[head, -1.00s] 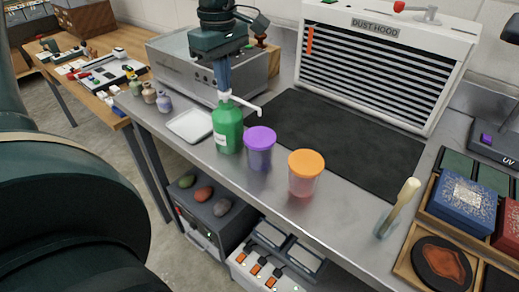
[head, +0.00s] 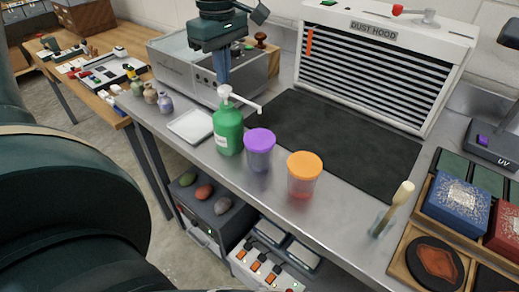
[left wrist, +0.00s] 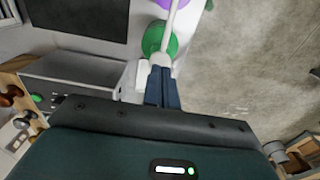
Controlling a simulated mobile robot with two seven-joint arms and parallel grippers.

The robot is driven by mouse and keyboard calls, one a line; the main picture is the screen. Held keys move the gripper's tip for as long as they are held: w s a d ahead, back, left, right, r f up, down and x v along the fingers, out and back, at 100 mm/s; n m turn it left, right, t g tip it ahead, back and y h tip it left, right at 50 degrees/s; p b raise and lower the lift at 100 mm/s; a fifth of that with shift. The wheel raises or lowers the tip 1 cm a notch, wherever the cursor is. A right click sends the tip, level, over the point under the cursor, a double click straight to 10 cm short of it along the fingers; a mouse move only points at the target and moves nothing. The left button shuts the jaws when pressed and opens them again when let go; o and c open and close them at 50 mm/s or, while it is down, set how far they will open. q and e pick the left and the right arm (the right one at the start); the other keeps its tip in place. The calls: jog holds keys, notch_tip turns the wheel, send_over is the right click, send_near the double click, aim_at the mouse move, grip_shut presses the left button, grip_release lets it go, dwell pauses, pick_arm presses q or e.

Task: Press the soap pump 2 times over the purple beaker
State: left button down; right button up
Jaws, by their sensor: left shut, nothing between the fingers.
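The green soap bottle (head: 229,133) stands upright on the steel bench, its white pump head (head: 226,91) on top and its spout pointing right. The purple beaker (head: 260,152) stands just right of it. The spout tip appears at or just above the beaker's far rim; I cannot tell if it is directly over it. My left gripper (head: 223,79) is shut and empty, pointing down just above the pump head. In the left wrist view, the gripper (left wrist: 161,72) is close to the white pump, with the green bottle (left wrist: 153,42) below. My right gripper is not in view.
An orange-topped beaker (head: 304,176) stands right of the purple one. A white tray (head: 190,126) lies left of the bottle. A grey machine (head: 180,75) and dust hood (head: 385,70) stand behind. A dark mat (head: 330,140) lies clear on the bench.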

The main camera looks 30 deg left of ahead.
pick_arm(q)
jog(key=shift+r, duration=0.1)
notch_tip(320, 180, up, 6)
jog(key=p, duration=0.4)
dwell(0.5)
